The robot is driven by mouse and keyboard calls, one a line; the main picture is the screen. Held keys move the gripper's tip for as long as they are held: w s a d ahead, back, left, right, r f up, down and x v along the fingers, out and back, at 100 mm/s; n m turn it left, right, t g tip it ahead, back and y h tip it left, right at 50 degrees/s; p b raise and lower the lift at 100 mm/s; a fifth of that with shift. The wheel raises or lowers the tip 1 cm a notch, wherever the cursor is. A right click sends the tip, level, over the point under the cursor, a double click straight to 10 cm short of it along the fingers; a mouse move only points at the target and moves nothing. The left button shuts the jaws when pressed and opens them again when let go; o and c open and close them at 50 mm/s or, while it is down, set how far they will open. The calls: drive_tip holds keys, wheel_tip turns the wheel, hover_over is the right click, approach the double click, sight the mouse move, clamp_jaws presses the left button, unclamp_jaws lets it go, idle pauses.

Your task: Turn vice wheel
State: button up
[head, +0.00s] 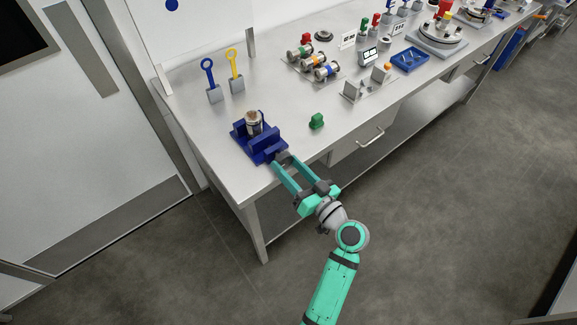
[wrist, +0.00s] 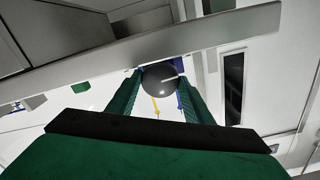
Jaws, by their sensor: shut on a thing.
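The blue vice (head: 262,148) stands on the near left end of the steel table. A metal cylinder with a brownish top (head: 253,122) stands upright between its jaws. The dark grey vice wheel (head: 281,157) is on the side facing my arm, partly hidden by the fingers. My gripper (head: 284,165) reaches in from the lower right, with its two green fingers shut on the wheel.
A green block (head: 317,121) stands on the table (head: 220,160) right of the vice. Blue and yellow ring-topped tools (head: 236,68) stand behind it. Several fittings and a blue tray (head: 410,60) lie farther right. The table's front edge runs just below the wheel; open floor lies in front.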

drive_tip(key=o, duration=1)
drive_tip(key=shift+o, duration=0.2)
drive_tip(key=v, duration=1)
drive_tip(key=shift+s+d, duration=0.2)
drive_tip(key=shift+s, duration=0.1)
